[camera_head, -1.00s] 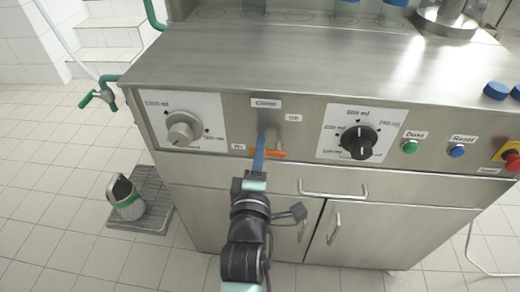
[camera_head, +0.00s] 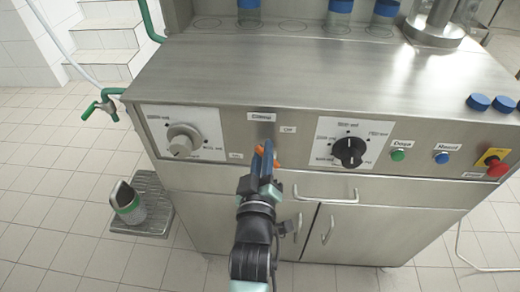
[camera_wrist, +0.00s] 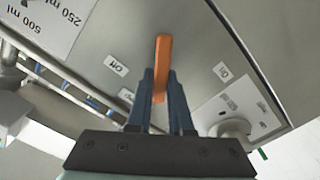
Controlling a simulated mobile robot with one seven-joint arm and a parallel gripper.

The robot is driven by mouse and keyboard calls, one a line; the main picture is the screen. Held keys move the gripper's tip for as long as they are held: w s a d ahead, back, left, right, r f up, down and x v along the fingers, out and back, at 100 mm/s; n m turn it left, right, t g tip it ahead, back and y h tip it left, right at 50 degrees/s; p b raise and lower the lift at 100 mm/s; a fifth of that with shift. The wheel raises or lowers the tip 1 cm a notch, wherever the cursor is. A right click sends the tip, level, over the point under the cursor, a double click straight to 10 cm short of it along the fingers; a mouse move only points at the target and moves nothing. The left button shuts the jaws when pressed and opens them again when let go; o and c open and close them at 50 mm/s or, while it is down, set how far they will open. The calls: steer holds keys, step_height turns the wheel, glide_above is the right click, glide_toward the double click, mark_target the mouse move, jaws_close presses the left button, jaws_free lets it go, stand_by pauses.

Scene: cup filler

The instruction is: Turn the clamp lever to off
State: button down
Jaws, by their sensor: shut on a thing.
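The orange clamp lever (camera_wrist: 163,55) is on the steel front panel, below the Clamp label (camera_head: 262,116). My gripper (camera_wrist: 161,88) is shut on it, with a blue finger along each side. In the wrist view the lever stands between the Off label (camera_wrist: 116,65) on the left and the On label (camera_wrist: 222,72) on the right. In the head view my gripper (camera_head: 266,154) hides most of the lever, and only bits of orange show beside the fingers. There the Off label (camera_head: 287,129) is right and higher, the On label (camera_head: 235,155) left and lower.
A grey dial (camera_head: 183,141) is left of the lever and a black dial (camera_head: 349,152) right of it. Further right are a green button (camera_head: 398,154), a blue button (camera_head: 441,157) and a red stop button (camera_head: 497,167). A door handle (camera_head: 325,194) projects below.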

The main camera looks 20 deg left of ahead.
steer(key=m, duration=0.2)
steer(key=d+m, duration=0.1)
steer(key=shift+w+r+m, duration=0.15)
steer(key=shift+r+m, duration=0.15)
steer(key=shift+m, duration=0.1)
steer(key=shift+w+d+r+m, duration=0.1)
steer(key=shift+d+m, duration=0.2)
steer(key=shift+m, duration=0.6)
steer(key=shift+w+d+m, duration=0.1)
steer(key=shift+d+m, duration=0.2)
steer(key=shift+m, duration=0.6)
steer(key=c, duration=0.8)
jaws_free()
steer(key=shift+s, duration=0.15)
steer(key=v, duration=1.2)
steer(key=shift+s+d, duration=0.15)
steer(key=shift+s, duration=0.25)
